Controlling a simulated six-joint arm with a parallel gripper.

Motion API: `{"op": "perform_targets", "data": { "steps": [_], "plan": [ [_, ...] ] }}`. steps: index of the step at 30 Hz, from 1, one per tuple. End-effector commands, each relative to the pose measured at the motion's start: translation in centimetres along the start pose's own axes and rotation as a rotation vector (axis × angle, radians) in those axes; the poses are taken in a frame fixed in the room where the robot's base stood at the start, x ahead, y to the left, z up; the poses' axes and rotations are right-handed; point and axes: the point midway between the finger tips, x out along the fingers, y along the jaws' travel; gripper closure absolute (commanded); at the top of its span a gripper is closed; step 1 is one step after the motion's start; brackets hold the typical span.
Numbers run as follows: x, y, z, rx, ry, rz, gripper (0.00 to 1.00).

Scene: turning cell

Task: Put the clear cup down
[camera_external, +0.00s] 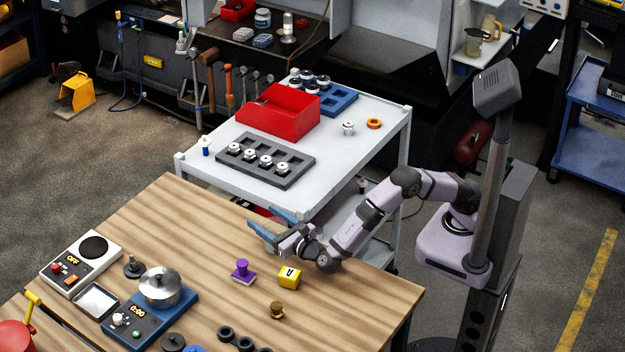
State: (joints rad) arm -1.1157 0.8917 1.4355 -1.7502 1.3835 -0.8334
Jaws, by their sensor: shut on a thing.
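My gripper (264,222), with blue fingers, is over the far edge of the wooden table (210,220), pointing left. Its two fingers stand apart, shut on the clear cup between them. The cup is see-through and its outline is too faint to make out at this size. I cannot tell whether its base touches anything.
On the table near my gripper are a purple knobbed piece (242,271), a yellow lettered block (289,276) and a brass piece (277,310). A blue scale with a metal pot (161,286) stands left. A white cart (340,160) stands behind.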

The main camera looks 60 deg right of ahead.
Motion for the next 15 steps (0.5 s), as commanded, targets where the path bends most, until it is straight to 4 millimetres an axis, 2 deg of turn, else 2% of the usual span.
{"op": "perform_targets", "data": {
  "steps": [14,15],
  "plan": [
    [0.0,0.04,-0.82,0.002,-0.001,0.0,0.63],
    [0.0,0.03,-0.68,0.002,-0.001,0.0,0.31]
  ]
}}
